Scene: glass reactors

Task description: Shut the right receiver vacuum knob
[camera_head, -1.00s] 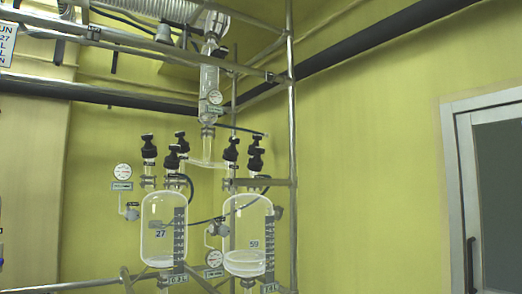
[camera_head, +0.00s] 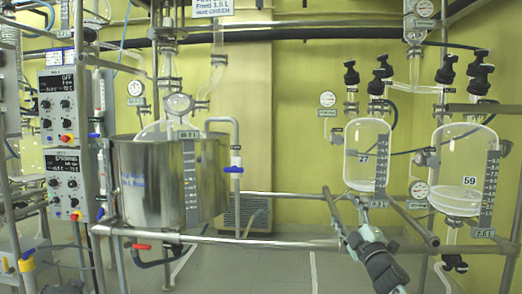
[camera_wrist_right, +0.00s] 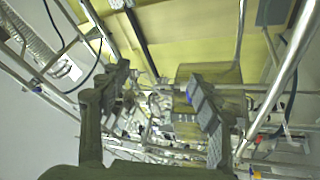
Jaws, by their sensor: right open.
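I cannot tell which is the vacuum knob or how each is turned. My left gripper is out of view.
Metal frame bars (camera_head: 280,240) cross near my right gripper. A steel vessel (camera_head: 150,180) and control boxes (camera_head: 62,105) stand at the left. Gauges, such as one beside the right receiver (camera_head: 419,190), and hoses crowd the receivers.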

